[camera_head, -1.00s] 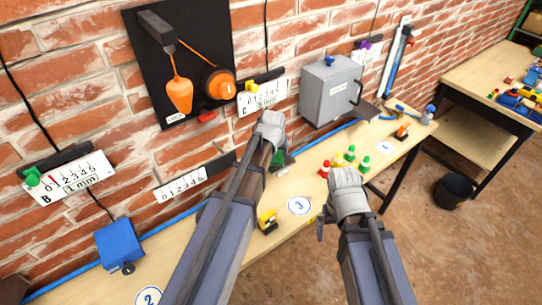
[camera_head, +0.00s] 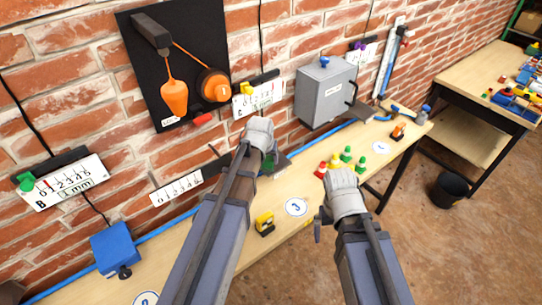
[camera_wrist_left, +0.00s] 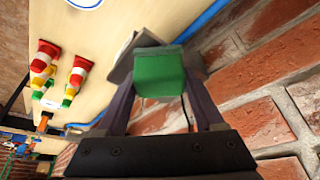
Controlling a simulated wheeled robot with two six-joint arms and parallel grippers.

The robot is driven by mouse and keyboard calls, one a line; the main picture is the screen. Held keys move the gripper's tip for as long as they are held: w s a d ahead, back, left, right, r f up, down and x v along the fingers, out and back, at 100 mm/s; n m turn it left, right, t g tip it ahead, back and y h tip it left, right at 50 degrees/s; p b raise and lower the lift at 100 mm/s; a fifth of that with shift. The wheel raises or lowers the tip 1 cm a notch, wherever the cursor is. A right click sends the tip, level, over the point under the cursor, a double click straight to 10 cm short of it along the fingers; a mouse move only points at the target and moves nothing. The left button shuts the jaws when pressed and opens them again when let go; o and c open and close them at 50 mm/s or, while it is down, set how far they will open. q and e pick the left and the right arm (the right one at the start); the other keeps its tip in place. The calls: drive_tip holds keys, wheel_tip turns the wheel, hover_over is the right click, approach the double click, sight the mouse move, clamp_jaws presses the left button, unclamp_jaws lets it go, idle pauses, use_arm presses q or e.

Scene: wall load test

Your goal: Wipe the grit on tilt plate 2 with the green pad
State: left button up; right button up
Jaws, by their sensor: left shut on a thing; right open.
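The green pad (camera_wrist_left: 160,73) is a green block between the fingers of my left gripper (camera_wrist_left: 158,85) in the left wrist view. In the head view my left gripper (camera_head: 269,160) is near the wall above the bench, and its wrist hides most of the pad (camera_head: 268,164). A grey plate (camera_wrist_left: 122,66) shows just behind the pad; I cannot tell whether they touch or whether it is tilt plate 2. A round label "2" (camera_head: 147,298) lies at the bottom edge of the head view. No grit can be made out. My right gripper (camera_head: 319,224) is open at the bench's front edge.
Red, yellow and green pieces (camera_head: 347,154) stand on the bench right of my left gripper. A yellow block (camera_head: 264,223) sits by label "3" (camera_head: 296,207). A grey box (camera_head: 325,90) and black board (camera_head: 172,65) are on the wall. A blue pipe (camera_head: 185,217) runs along the bench's back.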

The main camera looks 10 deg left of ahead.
use_arm(q)
drive_tip(key=shift+s+a, duration=0.2)
drive_tip(key=shift+s, duration=0.05)
drive_tip(key=shift+r, duration=0.1)
wheel_tip(320, 180, up, 6)
drive_tip(key=p, duration=0.6)
wheel_tip(320, 180, up, 3)
drive_tip(key=p, duration=0.3)
idle(0.4)
